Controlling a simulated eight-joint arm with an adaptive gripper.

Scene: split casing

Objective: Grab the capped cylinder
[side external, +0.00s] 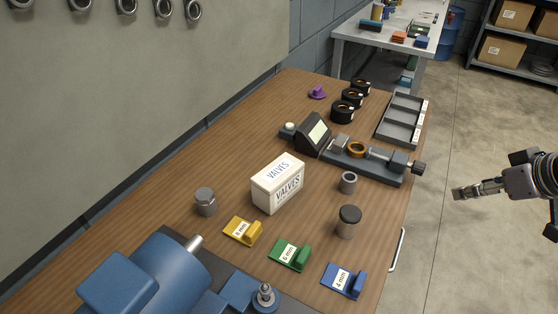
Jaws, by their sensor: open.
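The capped cylinder (347,230) is a grey cylinder with a wide dark cap. It stands upright on the wooden table near its right edge, apart from the things around it. My gripper (457,193) is at the right of the picture, beyond the table edge with floor behind it. It is open, with nothing seen in it, and points left. It is well to the right of the capped cylinder and not touching it.
A small grey ring-like cylinder (348,182) stands behind the capped cylinder, and a blue 4 mm block (343,281) lies in front. A VALVES box (278,183) is to the left. A vise-like fixture (368,160) and a compartment tray (402,119) are farther back. A handle (397,250) sticks out from the table's edge.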

